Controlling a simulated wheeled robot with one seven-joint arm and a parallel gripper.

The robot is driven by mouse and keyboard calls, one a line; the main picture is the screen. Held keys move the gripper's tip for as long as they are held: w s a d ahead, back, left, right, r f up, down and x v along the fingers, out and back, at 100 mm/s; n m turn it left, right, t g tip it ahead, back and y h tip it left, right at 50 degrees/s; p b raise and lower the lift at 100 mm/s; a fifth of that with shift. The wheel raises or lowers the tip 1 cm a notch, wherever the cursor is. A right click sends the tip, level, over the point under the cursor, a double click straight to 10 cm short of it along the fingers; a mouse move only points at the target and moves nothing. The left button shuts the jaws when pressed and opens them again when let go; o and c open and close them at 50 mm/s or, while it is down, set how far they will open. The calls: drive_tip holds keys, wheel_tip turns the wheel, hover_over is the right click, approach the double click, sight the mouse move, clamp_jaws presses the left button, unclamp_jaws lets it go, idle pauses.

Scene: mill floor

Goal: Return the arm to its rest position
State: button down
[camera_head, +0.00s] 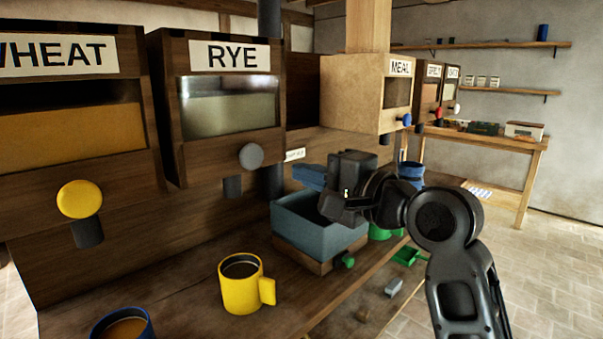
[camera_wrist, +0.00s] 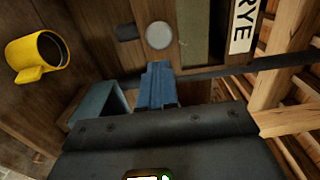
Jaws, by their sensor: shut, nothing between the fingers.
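My arm reaches in from the right in the head view, bent at its elbow, with the wrist over the teal bin (camera_head: 290,232). My gripper (camera_head: 302,175) has blue fingers that point left toward the dark wooden front below the RYE hopper (camera_head: 218,100). In the wrist view the gripper (camera_wrist: 157,72) shows its fingers together with nothing between them. The RYE hopper's grey knob (camera_head: 251,156) is left of the fingertips; it also shows above them in the wrist view (camera_wrist: 159,35). My wrist hides part of the bin.
A yellow mug (camera_head: 238,290) and a blue-rimmed mug (camera_head: 122,327) stand on the bench left of the bin. The WHEAT hopper (camera_head: 68,112) has a yellow knob. The MEAL box (camera_head: 350,92) is behind my arm. Small green and grey pieces lie at right. Open floor is at far right.

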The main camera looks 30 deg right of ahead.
idle(0.4)
drive_tip(key=s+a+f+n+h, duration=0.1)
drive_tip(key=s+f+h, duration=0.2)
drive_tip(key=s+f, duration=0.7)
drive_tip(key=s+a+f+n+h, duration=0.1)
drive_tip(key=s+f+n+h, duration=0.1)
drive_tip(key=s+f, duration=0.75)
drive_tip(key=s+f+n+g, duration=0.1)
drive_tip(key=s+n, duration=0.4)
drive_tip(key=s, duration=0.7)
drive_tip(key=s+f+n+g, duration=0.1)
drive_tip(key=s+f+n, duration=0.3)
drive_tip(key=s, duration=0.8)
drive_tip(key=shift+s+a+n+h, duration=0.15)
drive_tip(key=shift+n+h, duration=0.15)
drive_tip(key=shift+n, duration=0.9)
